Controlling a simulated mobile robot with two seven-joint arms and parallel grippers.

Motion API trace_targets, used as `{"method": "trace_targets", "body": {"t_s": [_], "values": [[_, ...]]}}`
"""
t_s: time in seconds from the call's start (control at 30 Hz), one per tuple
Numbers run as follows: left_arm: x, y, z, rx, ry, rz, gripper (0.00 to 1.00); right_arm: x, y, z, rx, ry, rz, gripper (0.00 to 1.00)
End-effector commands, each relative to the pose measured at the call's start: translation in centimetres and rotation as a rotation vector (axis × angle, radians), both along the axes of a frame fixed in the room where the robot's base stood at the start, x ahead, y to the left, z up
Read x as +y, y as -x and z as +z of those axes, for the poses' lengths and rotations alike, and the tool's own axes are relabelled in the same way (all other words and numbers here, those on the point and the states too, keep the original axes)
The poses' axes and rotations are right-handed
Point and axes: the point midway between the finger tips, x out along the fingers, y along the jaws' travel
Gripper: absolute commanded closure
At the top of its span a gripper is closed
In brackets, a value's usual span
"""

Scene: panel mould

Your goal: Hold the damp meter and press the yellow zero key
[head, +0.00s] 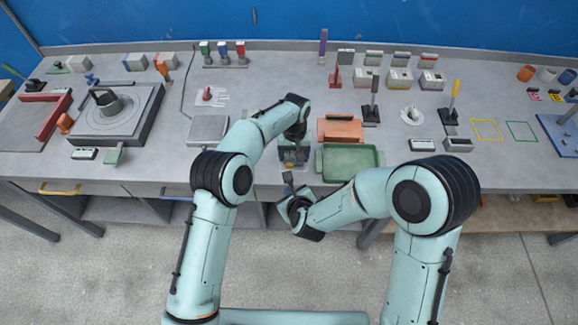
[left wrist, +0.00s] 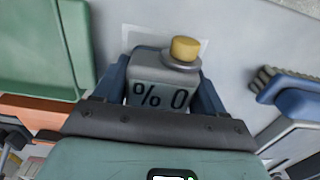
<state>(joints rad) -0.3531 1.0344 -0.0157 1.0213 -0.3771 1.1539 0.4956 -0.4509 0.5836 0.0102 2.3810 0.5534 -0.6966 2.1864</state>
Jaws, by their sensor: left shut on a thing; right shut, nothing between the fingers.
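The damp meter (left wrist: 158,92) is a grey block with a "% 0" face in the left wrist view. The yellow zero key (left wrist: 185,48) stands on its round collar at the far end. My left gripper (head: 293,162) has its blue fingers shut on both sides of the meter, near the front edge of the bench; in the head view the meter is mostly hidden by the gripper. The key shows there as a small yellow spot (head: 289,165). My right gripper (head: 288,178) is shut and empty, just in front of and below the key, apart from it as far as I can tell.
A green tray (head: 350,178) lies right of the left gripper, with an orange box (head: 340,129) behind it. A grey square plate (head: 208,129) lies to the left. In the left wrist view a blue brush (left wrist: 290,98) lies to the right of the meter.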

Motion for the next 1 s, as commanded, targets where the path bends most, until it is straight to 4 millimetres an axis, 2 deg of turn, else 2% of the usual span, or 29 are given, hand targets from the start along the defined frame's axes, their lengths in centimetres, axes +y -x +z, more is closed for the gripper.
{"method": "trace_targets", "body": {"t_s": [0.37,0.4,0.47,0.77,0.87,1.0], "values": [[0.0,0.0,0.1,-0.002,0.001,0.0,0.72,0.0,0.0,0.0,0.0,0.0,0.0,1.0],[0.0,0.0,0.1,-0.002,0.001,0.0,0.2,0.0,0.0,0.0,0.001,-0.001,0.001,1.0],[0.0,0.0,0.1,-0.002,0.001,0.0,0.0,0.0,0.0,0.0,0.001,-0.001,0.001,1.0],[0.0,0.0,0.4,-0.002,0.001,0.0,0.0,0.0,0.0,0.0,0.001,-0.001,0.001,1.0],[0.0,-0.1,1.4,-0.004,0.001,0.001,0.0,0.0,0.0,0.0,0.001,-0.001,0.001,1.0],[0.0,-0.1,4.1,-0.006,0.003,0.002,0.0,0.0,0.0,0.0,0.001,-0.001,0.001,1.0]]}}
